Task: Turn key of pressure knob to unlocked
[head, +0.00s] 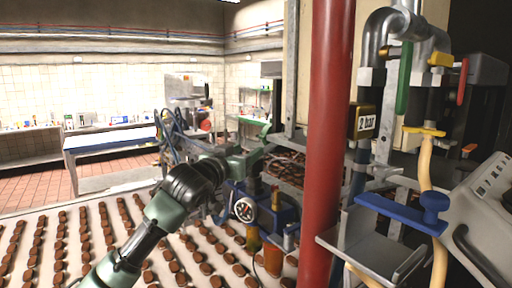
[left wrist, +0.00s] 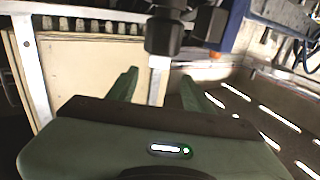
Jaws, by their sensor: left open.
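My left gripper (head: 262,148) is green and reaches from the left to just above a blue pressure unit (head: 288,212) with a round dial gauge (head: 243,210). In the left wrist view its two green fingers (left wrist: 158,80) are spread apart. A dark knob-like fitting (left wrist: 163,36) with a pale stem below it shows beyond and between the fingers; I cannot tell whether they touch it. I cannot make out the key or its position clearly in either view. My right gripper does not show.
A red vertical post (head: 328,130) stands right beside the blue unit. A conveyor (head: 88,245) with rows of brown cookies lies below.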

